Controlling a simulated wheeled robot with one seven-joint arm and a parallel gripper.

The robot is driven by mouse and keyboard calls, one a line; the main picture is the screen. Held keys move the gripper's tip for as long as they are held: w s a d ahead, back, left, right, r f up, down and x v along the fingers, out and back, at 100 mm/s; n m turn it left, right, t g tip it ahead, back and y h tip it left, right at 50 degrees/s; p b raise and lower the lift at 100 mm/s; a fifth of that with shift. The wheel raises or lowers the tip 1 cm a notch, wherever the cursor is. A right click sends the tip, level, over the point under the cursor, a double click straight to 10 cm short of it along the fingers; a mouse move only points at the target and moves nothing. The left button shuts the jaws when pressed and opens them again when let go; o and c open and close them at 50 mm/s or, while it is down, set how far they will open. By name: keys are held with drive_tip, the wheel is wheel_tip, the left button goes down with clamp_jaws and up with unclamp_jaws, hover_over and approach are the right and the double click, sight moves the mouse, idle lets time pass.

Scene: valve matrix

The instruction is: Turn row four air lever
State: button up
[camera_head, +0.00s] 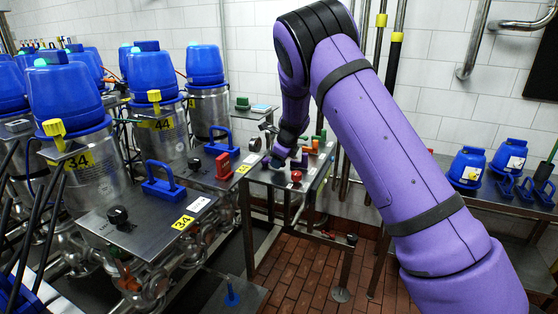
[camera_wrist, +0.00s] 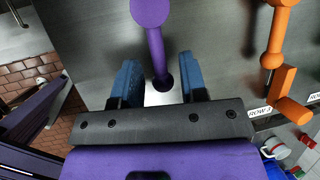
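In the wrist view a purple lever (camera_wrist: 155,48) with a round knob at the top edge runs down over a grey metal panel (camera_wrist: 90,30). My gripper (camera_wrist: 158,62) is open, with one blue finger on each side of the lever's lower part. A gap shows between the lever and each finger, so it does not look gripped. In the head view my gripper (camera_head: 277,160) is over the small lever panel, partly hidden by my arm. Which row the purple lever belongs to cannot be read.
An orange lever (camera_wrist: 271,45) stands right of the purple one, beside a white row label (camera_wrist: 261,112). In the head view, blue-capped steel valves (camera_head: 66,95) crowd the left. A side table (camera_head: 510,205) with blue parts stands at the right. Brick floor (camera_head: 300,270) shows below.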

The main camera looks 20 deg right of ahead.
clamp_jaws()
drive_tip(key=shift+d, duration=0.1)
drive_tip(key=shift+w+d+n+y, duration=0.3)
drive_tip(key=shift+w+n+y, duration=0.1)
drive_tip(key=shift+n, duration=0.4)
drive_tip(key=n, duration=0.1)
drive_tip(key=w+n+g+y, duration=0.1)
drive_tip(key=n, duration=0.1)
drive_tip(key=shift+w+d, duration=0.25)
drive_tip(key=shift+d, duration=0.15)
drive_tip(key=w+n, duration=0.1)
drive_tip(key=n, duration=0.1)
drive_tip(key=n+g, duration=0.1)
drive_tip(key=n, duration=0.1)
drive_tip(key=w+n+g+y, duration=0.1)
drive_tip(key=shift+w+d+n, duration=0.1)
drive_tip(key=shift+w+n, duration=0.25)
drive_tip(key=shift+n, duration=0.05)
drive_tip(key=shift+w+a+n+g, duration=0.2)
drive_tip(key=shift+w+n+g, duration=0.35)
drive_tip(key=shift+n, duration=0.55)
drive_tip(key=shift+w+a+n+g, duration=0.2)
drive_tip(key=shift+w+n+g, duration=0.3)
drive_tip(key=shift+n, duration=0.6)
